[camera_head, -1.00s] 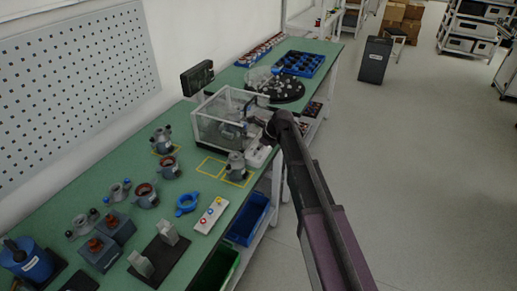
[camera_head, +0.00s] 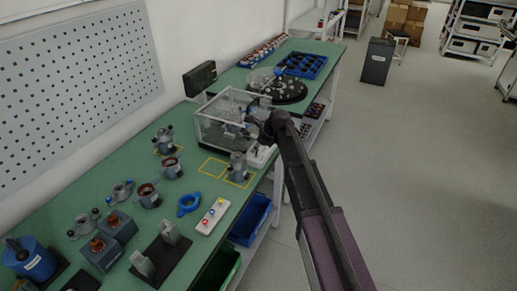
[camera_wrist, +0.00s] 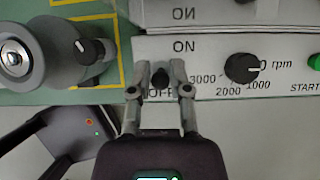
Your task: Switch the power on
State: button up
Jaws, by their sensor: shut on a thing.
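The power switch (camera_wrist: 159,78) is a small black lever on a pale control panel (camera_wrist: 215,68), between the printed words ON above it and OFF below it. My gripper (camera_wrist: 160,73) is shut on the lever, one finger on each side. The fingers partly cover the OFF print, and I cannot tell the switch's exact position. In the head view my gripper is mostly hidden by my arm, at the front of the clear-walled test enclosure (camera_head: 222,134).
To the right on the panel are a black rpm dial (camera_wrist: 241,68) and a green START button (camera_wrist: 314,62). A grey stator unit (camera_head: 238,167) stands on a yellow-marked square left of the panel.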

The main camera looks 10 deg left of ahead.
jog(key=shift+w+a, duration=0.15)
jog(key=shift+a, duration=0.25)
jog(key=o, duration=0.5)
jog(key=shift+p+v, duration=2.65)
jog(key=shift+v, duration=0.4)
